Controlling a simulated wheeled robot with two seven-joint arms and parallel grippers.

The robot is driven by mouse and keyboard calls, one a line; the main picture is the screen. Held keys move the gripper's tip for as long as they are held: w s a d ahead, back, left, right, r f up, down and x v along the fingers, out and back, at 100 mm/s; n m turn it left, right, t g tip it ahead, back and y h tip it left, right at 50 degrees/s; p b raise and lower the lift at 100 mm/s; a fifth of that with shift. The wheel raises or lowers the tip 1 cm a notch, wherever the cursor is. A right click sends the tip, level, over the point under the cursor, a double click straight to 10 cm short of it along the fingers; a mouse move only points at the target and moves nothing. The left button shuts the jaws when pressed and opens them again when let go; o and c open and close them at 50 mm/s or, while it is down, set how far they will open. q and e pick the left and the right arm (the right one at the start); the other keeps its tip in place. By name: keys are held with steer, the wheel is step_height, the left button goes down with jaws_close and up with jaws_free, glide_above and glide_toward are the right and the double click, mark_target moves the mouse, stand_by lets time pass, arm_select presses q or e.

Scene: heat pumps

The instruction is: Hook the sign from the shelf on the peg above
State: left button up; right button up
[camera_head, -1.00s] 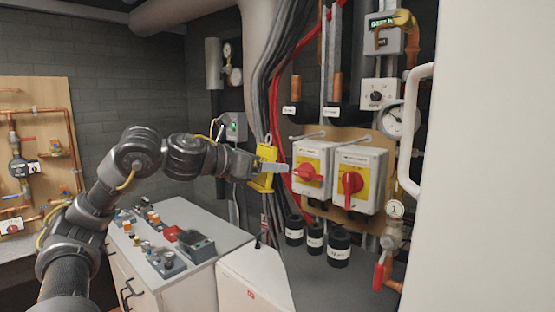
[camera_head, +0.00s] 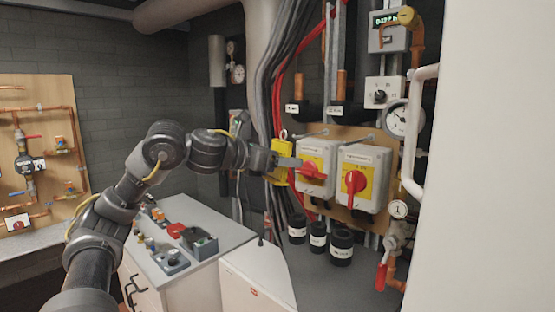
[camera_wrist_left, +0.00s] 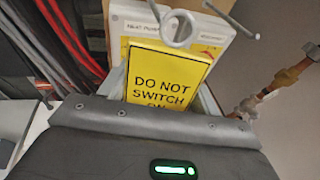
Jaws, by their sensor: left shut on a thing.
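The yellow sign (camera_head: 280,178) hangs upright in my left gripper (camera_head: 287,162), just left of the left switch box. In the left wrist view the sign (camera_wrist_left: 163,75) reads "DO NOT SWITCH ON" and has a metal ring (camera_wrist_left: 176,30) at its top. My left gripper is shut on the sign. A thin peg (camera_head: 311,134) sticks out above the left switch box (camera_head: 315,165). My right gripper is out of view.
A second switch box (camera_head: 362,180) with its own peg (camera_head: 357,139) stands to the right. Black labelled cylinders (camera_head: 318,237) stand below on a grey surface. Cables (camera_head: 268,95) run behind the sign. A white panel (camera_head: 490,160) fills the right side.

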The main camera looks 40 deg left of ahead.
arm_select(q)
steer(key=shift+a+x, duration=0.25)
steer(key=shift+x, duration=0.85)
steer(key=shift+a+x, duration=0.25)
steer(key=shift+x, duration=0.85)
steer(key=shift+a+x, duration=0.3)
steer(key=shift+x, duration=0.8)
steer(key=shift+w+f, duration=0.15)
steer(key=o, duration=1.1)
steer(key=shift+c, duration=0.2)
steer(key=shift+a, duration=0.1)
steer(key=b+v, duration=0.3)
steer(key=v, duration=0.7)
steer(key=shift+s, duration=0.4)
